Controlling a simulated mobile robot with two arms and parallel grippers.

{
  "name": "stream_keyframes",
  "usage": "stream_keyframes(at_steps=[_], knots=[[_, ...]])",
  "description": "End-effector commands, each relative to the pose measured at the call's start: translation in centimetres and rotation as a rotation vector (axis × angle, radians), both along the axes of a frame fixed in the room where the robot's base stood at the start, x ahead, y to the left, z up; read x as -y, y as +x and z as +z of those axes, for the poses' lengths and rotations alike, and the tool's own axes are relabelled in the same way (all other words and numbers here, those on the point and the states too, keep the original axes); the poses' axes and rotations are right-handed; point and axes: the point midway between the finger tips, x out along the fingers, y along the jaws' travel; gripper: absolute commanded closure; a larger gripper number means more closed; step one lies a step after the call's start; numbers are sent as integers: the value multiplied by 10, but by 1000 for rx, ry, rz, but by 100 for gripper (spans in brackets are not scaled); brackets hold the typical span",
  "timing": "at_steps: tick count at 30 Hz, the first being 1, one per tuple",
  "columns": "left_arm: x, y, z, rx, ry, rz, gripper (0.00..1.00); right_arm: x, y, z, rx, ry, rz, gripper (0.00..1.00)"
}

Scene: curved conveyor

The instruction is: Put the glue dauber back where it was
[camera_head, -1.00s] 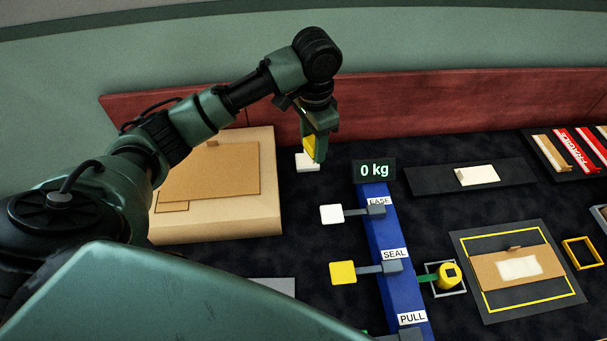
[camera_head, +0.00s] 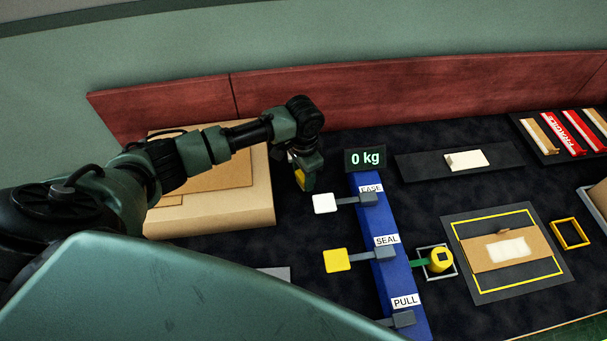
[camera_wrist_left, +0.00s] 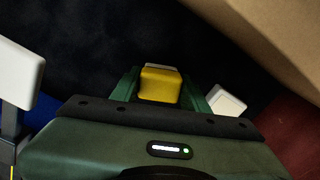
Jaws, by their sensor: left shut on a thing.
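My left gripper (camera_head: 303,184) is shut on a small yellow block, which I take to be the glue dauber (camera_head: 299,177). In the left wrist view the yellow block (camera_wrist_left: 160,85) sits between the two green fingers (camera_wrist_left: 162,88), with a pale strip at its far edge. The gripper points down over the dark table, between the tan box and the blue bar. I cannot tell whether the block touches the table. A small white block (camera_wrist_left: 227,101) lies beside the right finger in the wrist view; my gripper mostly hides it in the head view. My right gripper is not in view.
The tan box (camera_head: 250,195) stands left of the gripper. A yellow-framed mat (camera_head: 478,285) holds a cardboard piece (camera_head: 480,255). A red wall (camera_head: 420,95) runs behind.

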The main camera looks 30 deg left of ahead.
Motion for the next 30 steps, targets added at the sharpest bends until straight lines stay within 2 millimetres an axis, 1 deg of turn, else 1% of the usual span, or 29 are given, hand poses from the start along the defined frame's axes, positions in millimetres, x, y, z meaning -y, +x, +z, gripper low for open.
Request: stream_keyframes(at_steps=[6, 10, 11, 12, 13, 23, 26, 29, 30], knots=[[0, 0, 0, 1, -1, 0, 87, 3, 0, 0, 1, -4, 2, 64], [0, 0, -3, -1, -1, 0, 87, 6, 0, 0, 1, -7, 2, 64], [0, 0, -3, 0, 0, 0, 49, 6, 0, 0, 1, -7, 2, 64], [0, 0, -3, 0, 0, 0, 38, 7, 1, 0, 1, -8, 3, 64], [0, 0, -3, 0, 0, 0, 33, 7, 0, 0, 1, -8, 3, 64], [0, 0, -1, 1, -1, 0, 33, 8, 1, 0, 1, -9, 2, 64], [0, 1, 7, 3, -2, -1, 33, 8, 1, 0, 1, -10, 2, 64], [0, 1, 23, 4, -3, -2, 33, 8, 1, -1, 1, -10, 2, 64], [0, 1, 31, 4, -1, -2, 33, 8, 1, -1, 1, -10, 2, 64]])
